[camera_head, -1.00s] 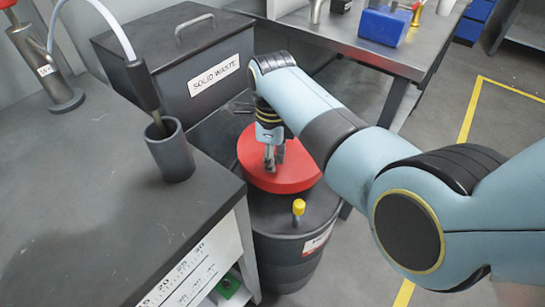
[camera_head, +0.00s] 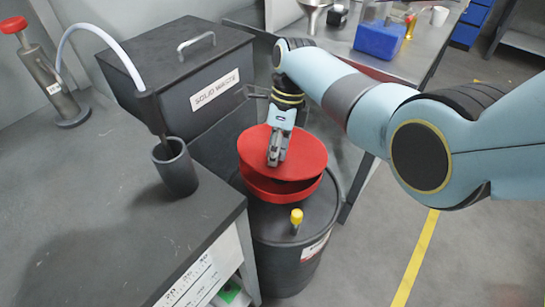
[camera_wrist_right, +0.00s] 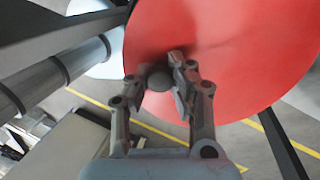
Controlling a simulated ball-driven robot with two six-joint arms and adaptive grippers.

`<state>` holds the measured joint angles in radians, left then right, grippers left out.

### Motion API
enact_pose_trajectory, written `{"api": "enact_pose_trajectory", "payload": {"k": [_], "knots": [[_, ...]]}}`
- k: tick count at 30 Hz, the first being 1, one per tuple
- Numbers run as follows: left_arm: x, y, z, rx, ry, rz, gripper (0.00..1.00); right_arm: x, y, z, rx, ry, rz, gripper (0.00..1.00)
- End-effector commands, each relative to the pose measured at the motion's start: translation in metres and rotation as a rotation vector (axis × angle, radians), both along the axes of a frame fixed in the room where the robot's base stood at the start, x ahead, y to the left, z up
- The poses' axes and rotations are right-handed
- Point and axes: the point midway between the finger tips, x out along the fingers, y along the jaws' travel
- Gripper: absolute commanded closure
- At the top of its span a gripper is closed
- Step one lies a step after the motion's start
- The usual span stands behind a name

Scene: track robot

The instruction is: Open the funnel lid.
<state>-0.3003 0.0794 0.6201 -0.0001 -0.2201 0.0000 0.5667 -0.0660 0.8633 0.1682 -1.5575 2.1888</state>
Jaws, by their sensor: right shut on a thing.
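The red funnel lid (camera_head: 296,152) is raised and tilted above the red funnel body (camera_head: 285,190), with a dark gap between them at the front. The funnel sits on top of a black drum (camera_head: 285,247). My right gripper (camera_head: 275,160) is shut on the lid's knob, which shows as a grey round piece between the fingers in the right wrist view (camera_wrist_right: 160,80). The lid (camera_wrist_right: 235,55) fills the upper right of that view. My left gripper is not in view.
A yellow-capped fitting (camera_head: 296,216) stands on the drum's front. A bench (camera_head: 90,215) with a grey cup (camera_head: 175,170) is at left. A steel table (camera_head: 400,65) stands at the back right.

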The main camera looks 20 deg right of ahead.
Motion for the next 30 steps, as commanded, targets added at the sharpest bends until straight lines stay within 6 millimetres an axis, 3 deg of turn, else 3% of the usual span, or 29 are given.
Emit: {"api": "enact_pose_trajectory", "payload": {"k": [4, 12, 30], "knots": [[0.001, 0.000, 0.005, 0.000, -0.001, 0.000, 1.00, 0.008, -0.011, 0.021, 0.089, 0.057, -0.001, 1.00], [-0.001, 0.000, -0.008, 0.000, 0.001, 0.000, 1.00, 0.018, -0.025, 0.042, 0.225, 0.148, 0.000, 1.00], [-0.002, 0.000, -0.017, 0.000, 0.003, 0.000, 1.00, 0.023, -0.034, 0.055, 0.298, 0.195, 0.000, 1.00]]}}
